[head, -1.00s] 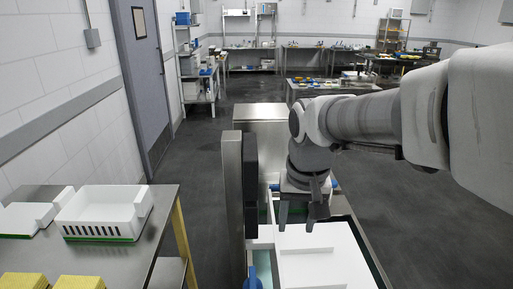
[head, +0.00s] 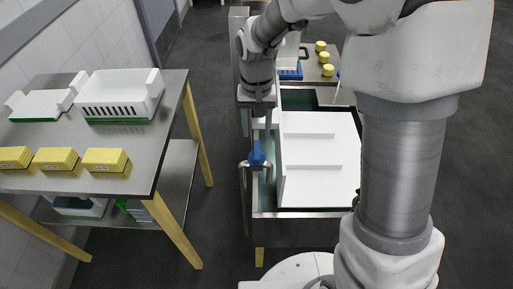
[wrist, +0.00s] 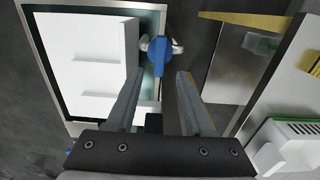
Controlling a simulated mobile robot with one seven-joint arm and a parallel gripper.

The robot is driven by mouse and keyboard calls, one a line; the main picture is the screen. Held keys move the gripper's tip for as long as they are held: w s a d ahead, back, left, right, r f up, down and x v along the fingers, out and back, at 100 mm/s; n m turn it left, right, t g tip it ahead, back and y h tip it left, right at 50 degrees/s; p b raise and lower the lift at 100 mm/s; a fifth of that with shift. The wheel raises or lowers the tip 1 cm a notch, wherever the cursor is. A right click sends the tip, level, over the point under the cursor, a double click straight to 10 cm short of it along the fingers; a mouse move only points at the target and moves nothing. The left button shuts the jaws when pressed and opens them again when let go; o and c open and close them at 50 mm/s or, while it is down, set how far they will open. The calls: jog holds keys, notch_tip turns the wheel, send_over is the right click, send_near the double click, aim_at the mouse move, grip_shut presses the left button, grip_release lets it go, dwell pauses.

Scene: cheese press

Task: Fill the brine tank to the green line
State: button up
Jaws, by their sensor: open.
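The brine tank (head: 300,214) is a steel-rimmed basin, with white boards (head: 318,165) covering most of it and a narrow greenish strip showing at its left. A tap with a blue handle (head: 257,155) and a bent metal spout stands at the tank's left edge. My gripper (head: 263,122) points down just beyond the tap, close to the blue handle. In the wrist view, my gripper (wrist: 158,72) is open, and the blue handle (wrist: 158,55) shows ahead, between the lines of the fingers. I see no contact. The green line and water level cannot be made out.
A steel table (head: 150,148) on the left holds white moulds (head: 120,95) and yellow blocks (head: 105,160). Another surface behind the tank carries small yellow pieces (head: 324,57) and a blue-based white container. Dark floor lies clear between the left table and the tank.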

aim_at(257, 149)
notch_tip(257, 149, down, 9)
jog(key=shift+f, duration=0.1)
dwell(0.3)
grip_shut()
